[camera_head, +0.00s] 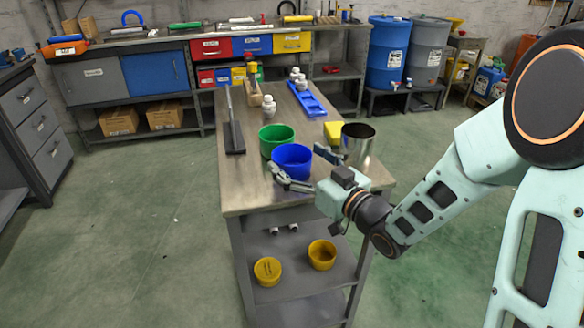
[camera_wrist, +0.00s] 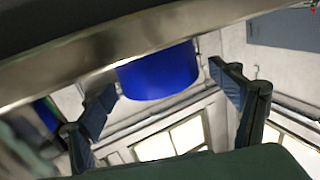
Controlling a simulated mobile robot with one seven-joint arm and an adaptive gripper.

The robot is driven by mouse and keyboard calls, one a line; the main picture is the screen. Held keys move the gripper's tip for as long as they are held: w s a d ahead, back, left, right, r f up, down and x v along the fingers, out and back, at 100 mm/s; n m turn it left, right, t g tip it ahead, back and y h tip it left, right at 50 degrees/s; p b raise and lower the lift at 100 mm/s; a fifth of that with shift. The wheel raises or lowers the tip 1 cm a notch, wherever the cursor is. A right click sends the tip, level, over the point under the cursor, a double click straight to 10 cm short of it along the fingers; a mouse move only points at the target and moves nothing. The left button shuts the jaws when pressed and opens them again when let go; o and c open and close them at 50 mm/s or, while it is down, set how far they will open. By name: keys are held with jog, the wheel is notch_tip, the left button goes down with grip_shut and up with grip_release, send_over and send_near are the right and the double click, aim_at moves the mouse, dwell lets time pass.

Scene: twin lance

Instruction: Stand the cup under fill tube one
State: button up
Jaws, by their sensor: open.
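A blue cup (camera_head: 292,161) stands upright near the front end of the metal bench. It also shows in the wrist view (camera_wrist: 158,72). A green cup (camera_head: 277,138) stands just behind it to the left, and a metal pot (camera_head: 357,142) stands to the right. My gripper (camera_head: 295,160) is open at the near side of the blue cup, with one finger towards each side of it. In the wrist view the blue cup lies between the spread fingers, and I cannot tell whether they touch it. I cannot make out a labelled fill tube.
A black base with an upright rod (camera_head: 234,138) stands at the bench's left edge. Two yellow containers (camera_head: 321,254) sit on the lower shelf. The bench's front left corner is clear.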

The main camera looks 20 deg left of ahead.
jog(key=shift+w+a, duration=0.2)
jog(key=shift+a, duration=0.1)
jog(key=shift+c, duration=0.4)
jog(key=c, duration=1.3)
jog(key=shift+r, duration=0.25)
